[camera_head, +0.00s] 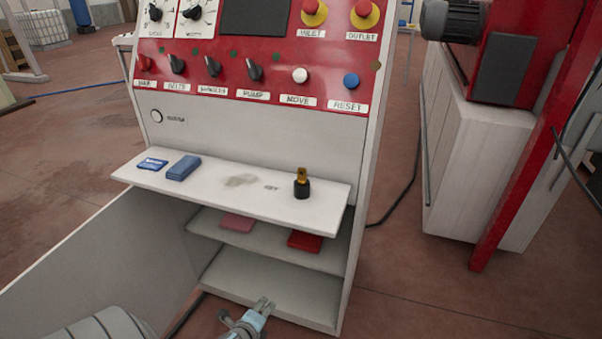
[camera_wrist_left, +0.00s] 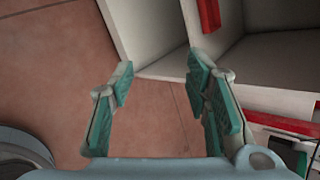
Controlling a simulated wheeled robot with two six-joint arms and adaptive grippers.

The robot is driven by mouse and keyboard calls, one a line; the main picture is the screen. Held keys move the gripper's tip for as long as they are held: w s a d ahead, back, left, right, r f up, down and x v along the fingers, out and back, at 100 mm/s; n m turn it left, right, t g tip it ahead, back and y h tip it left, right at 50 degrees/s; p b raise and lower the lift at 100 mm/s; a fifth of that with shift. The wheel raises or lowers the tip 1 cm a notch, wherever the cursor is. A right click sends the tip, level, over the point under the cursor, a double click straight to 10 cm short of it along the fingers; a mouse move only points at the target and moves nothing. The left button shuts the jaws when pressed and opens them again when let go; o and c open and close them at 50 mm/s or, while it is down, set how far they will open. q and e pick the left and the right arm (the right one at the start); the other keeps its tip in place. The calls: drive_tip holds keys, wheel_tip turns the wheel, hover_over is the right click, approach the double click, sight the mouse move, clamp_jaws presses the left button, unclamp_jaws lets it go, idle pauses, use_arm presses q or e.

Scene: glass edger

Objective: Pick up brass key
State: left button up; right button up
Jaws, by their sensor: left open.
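A small upright object with a brass-coloured top and a black body (camera_head: 302,184) stands near the right end of the white ledge (camera_head: 215,195). It is the only brass-coloured thing I can make out, and its exact shape is too small to tell. My left gripper (camera_head: 263,306) is low in front of the open cabinet, below the ledge and well apart from the brass-topped object. In the left wrist view its fingers (camera_wrist_left: 163,85) are spread and empty, with floor and cabinet behind them. The brass-topped object does not show there. My right gripper is not in view.
A blue packet (camera_head: 152,164) and a blue block (camera_head: 183,168) lie at the ledge's left end. Below, a pink pad (camera_head: 237,223) and a red pad (camera_head: 305,240) lie on a shelf. An open cabinet door (camera_head: 100,255) stands left. The red control panel (camera_head: 255,70) rises above.

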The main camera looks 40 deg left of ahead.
use_arm(q)
drive_tip(key=w+r+m+t+p, duration=0.1)
drive_tip(key=w+r+m+t, duration=0.3)
drive_tip(key=r, duration=1.2)
drive_tip(key=m+t+y+p, duration=0.2)
drive_tip(key=m+t, duration=0.3)
drive_tip(key=m, duration=0.6)
approach(301, 172)
drive_tip(key=b+x, duration=0.1)
drive_tip(key=x, duration=0.9)
drive_tip(key=shift+w, duration=0.2)
drive_tip(key=shift+w+a, duration=0.1)
drive_tip(key=shift+w, duration=0.1)
drive_tip(key=shift+s, duration=0.1)
clamp_jaws()
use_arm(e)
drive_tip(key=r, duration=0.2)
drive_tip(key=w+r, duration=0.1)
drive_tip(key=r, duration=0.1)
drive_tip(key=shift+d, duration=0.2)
